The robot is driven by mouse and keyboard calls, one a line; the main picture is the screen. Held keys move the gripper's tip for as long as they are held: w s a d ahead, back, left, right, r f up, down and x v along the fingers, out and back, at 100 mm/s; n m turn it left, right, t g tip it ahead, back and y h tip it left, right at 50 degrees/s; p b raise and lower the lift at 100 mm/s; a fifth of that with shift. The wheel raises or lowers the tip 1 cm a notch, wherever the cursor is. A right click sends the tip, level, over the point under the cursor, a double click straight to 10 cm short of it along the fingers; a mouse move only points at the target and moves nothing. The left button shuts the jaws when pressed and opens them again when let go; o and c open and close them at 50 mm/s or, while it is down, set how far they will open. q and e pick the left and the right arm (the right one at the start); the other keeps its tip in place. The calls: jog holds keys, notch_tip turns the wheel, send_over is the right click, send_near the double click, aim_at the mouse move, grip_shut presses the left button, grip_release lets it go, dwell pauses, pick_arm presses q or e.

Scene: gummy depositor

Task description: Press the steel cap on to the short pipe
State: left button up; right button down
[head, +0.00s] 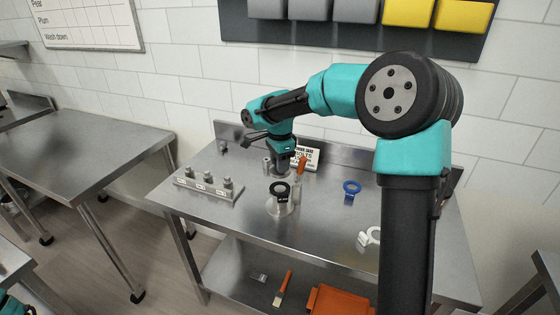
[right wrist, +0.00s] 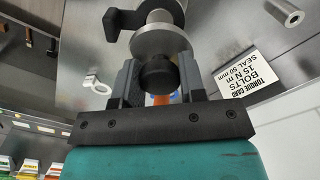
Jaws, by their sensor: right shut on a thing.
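My right gripper (head: 286,166) points down over the steel table. In the right wrist view, its jaws (right wrist: 158,82) are shut on a dark round piece (right wrist: 157,73). A steel disc (right wrist: 160,41) shows just beyond that piece; I cannot tell whether the two are joined as the steel cap. A short steel pipe piece (head: 283,208) stands in front of the gripper in the head view, with a black ring clamp (head: 280,190) at its top. The black clamp also shows in the right wrist view (right wrist: 125,22). My left gripper is out of view.
A steel block with several pegs (head: 207,184) stands left on the table (head: 320,240). A blue clamp (head: 351,188) and a white clamp (head: 368,236) lie to the right. An orange-handled item (head: 301,163) is close beside the gripper.

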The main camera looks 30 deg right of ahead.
jog(key=shift+f, duration=2.85)
jog(key=shift+f, duration=0.4)
jog(key=c, duration=0.6)
grip_release()
notch_tip(320, 180, up, 17)
jog(key=shift+r, duration=0.2)
notch_tip(320, 180, down, 16)
jog(key=shift+f, duration=0.1)
